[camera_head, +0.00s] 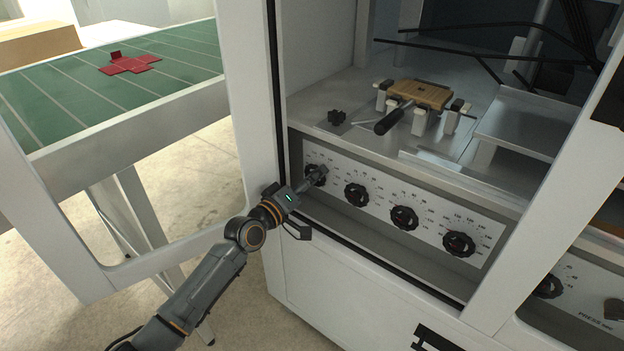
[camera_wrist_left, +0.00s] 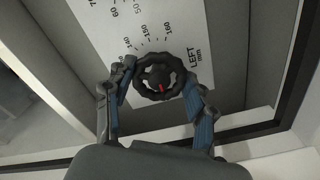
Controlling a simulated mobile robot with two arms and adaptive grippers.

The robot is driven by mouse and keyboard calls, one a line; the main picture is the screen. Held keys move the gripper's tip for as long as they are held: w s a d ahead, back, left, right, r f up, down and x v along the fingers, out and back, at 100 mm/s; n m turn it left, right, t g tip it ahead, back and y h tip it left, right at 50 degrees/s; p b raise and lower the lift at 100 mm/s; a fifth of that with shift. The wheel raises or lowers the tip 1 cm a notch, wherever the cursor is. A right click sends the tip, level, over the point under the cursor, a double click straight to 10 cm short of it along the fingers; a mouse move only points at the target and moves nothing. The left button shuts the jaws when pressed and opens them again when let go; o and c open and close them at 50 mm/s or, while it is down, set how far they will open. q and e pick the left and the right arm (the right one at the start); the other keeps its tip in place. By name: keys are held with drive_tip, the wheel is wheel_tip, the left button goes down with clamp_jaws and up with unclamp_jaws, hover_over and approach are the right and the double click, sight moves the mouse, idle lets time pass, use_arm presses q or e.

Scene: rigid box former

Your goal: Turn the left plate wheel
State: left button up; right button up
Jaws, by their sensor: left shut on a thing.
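The left plate wheel (camera_wrist_left: 158,72) is a black knob with lobed edges and a red mark, mounted on a white scale panel printed "LEFT mm". In the wrist view the two blue-padded fingers of my left gripper (camera_wrist_left: 160,84) are closed on it from either side. In the head view my left gripper (camera_head: 318,175) reaches the leftmost knob in the row and hides most of it. The red mark points toward the lower side of the wheel in the wrist view. My right gripper is not in view.
Other black knobs (camera_head: 356,194), (camera_head: 404,217), (camera_head: 459,244) sit to the right on the same panel. The machine's white door post (camera_head: 245,90) stands left of my gripper. A clamp with a wooden block (camera_head: 420,94) is above. A green table (camera_head: 120,90) holds a red cut-out (camera_head: 131,65).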

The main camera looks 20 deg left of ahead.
use_arm(q)
drive_tip(key=shift+a+m+p, duration=0.2)
drive_tip(key=shift+m+p, duration=2.75)
drive_tip(key=shift+m, duration=5.75)
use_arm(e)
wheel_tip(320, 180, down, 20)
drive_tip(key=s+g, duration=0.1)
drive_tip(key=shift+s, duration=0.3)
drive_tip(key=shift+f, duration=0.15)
use_arm(q)
drive_tip(key=o, duration=1.2)
drive_tip(key=shift+c, duration=0.2)
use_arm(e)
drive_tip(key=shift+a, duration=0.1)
